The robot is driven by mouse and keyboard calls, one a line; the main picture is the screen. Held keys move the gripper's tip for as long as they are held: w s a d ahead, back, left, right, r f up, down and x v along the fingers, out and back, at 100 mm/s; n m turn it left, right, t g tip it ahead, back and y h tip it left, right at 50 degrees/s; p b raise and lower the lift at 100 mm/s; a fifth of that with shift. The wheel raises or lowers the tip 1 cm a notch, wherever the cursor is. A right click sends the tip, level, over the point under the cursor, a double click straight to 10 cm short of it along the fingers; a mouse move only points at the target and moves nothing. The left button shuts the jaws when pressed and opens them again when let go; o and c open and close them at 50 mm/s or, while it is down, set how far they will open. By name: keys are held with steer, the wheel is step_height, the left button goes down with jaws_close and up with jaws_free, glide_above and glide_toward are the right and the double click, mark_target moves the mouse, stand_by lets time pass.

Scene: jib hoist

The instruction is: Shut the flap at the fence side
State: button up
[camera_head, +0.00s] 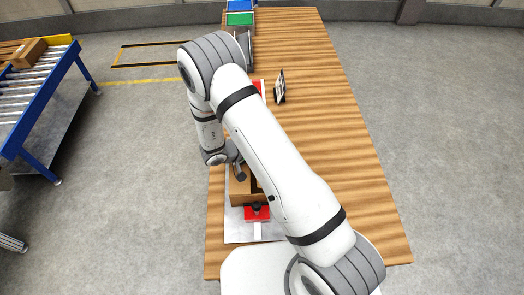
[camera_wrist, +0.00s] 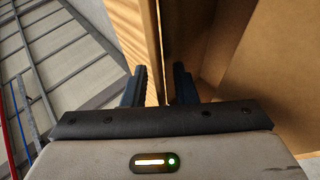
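The open cardboard box (camera_head: 248,199) sits on a pale metal plate (camera_head: 238,232) on the wooden bench, partly hidden by my arm. The box's inside (camera_wrist: 210,35) shows to the right of the panel.
A red clamp (camera_head: 257,213) stands at the box's near side. A small dark stand (camera_head: 279,88) and green (camera_head: 239,19) and blue bins are farther along the bench (camera_head: 310,60). A roller conveyor (camera_head: 40,95) with a carton is at left.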

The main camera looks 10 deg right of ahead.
steer(key=shift+a+r, duration=0.1)
steer(key=b+v, duration=0.1)
steer(key=v, duration=0.6)
steer(key=shift+s+a+r+b, duration=0.15)
steer(key=shift+a+b, duration=0.15)
steer(key=shift+b, duration=0.05)
